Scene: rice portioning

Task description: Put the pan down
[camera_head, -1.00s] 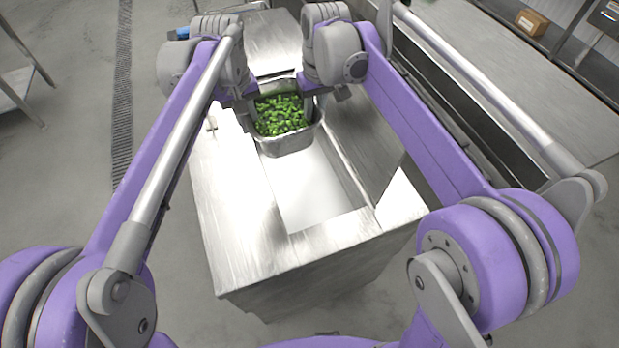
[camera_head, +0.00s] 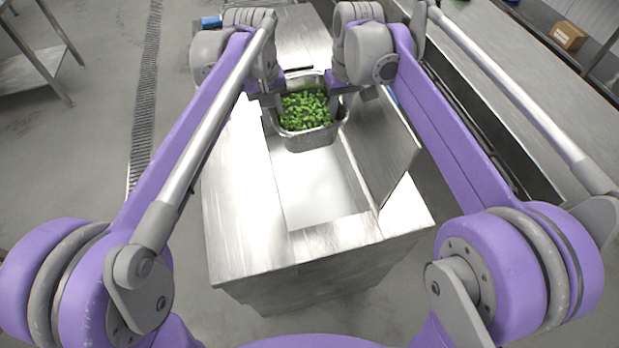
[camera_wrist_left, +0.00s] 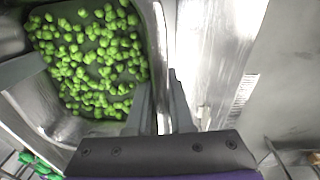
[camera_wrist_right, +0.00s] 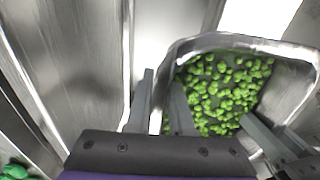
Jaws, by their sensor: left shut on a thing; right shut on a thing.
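A metal pan (camera_head: 312,142) full of small green vegetables (camera_head: 305,108) is held between my two grippers, over the far part of a steel unit's open white well. My left gripper (camera_head: 268,98) is shut on the pan's left wall; its fingers straddle the rim in the left wrist view (camera_wrist_left: 165,105). My right gripper (camera_head: 340,97) is shut on the pan's right wall; its fingers straddle the rim in the right wrist view (camera_wrist_right: 160,105). I cannot tell whether the pan touches the unit below it.
The steel unit (camera_head: 240,215) has a bare left top and a raised panel (camera_head: 385,150) right of the well (camera_head: 315,190). A long steel counter stands at the right with a cardboard box (camera_head: 568,36) beyond it. A shelf (camera_head: 35,70) stands far left.

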